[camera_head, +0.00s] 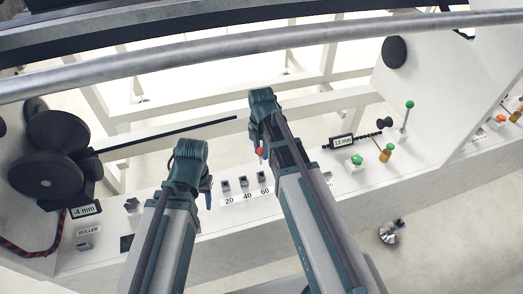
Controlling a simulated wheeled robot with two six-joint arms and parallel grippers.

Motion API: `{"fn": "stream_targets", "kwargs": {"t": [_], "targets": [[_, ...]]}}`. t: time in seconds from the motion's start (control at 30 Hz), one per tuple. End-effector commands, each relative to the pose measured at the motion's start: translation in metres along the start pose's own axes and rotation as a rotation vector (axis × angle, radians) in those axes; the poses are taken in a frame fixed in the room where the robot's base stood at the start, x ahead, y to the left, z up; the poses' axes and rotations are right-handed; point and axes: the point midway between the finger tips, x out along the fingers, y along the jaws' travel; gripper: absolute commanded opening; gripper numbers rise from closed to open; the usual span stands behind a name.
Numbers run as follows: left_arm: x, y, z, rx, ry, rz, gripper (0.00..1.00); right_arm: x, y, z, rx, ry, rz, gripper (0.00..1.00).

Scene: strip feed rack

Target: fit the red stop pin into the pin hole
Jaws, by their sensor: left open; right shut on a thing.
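The red stop pin (260,151) shows as a small red spot beside my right arm, above the row of marked holes. My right gripper (257,142) is shut on it, mostly hidden behind its own arm. The row of small dark pin holes (244,182) is on the white bench, above a label reading 20, 40, 60. The pin appears a little above and apart from the 60 position (262,177). My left gripper (209,189) is open and empty, left of the 20 position, and partly hidden by its arm.
A black roller (55,150) stands at the left, with a display reading -4 mm (85,209). A dark strip (170,134) runs from it towards the middle. A 13 mm display (342,142), a green knob (356,160) and an orange-handled lever (386,152) are at the right.

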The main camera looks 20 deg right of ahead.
Motion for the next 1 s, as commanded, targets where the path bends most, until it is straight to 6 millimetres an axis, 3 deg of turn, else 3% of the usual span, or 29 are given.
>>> {"fn": "stream_targets", "kwargs": {"t": [0.6, 1.0], "targets": [[0.050, 0.005, -0.003, 0.000, 0.000, 0.000, 0.50, 0.050, 0.000, 0.000, 0.000, 0.000, 0.000, 0.00], [0.055, 0.005, -0.003, 0.000, 0.000, 0.000, 0.50, 0.056, 0.000, 0.000, 0.000, 0.000, 0.000, 0.00]]}}
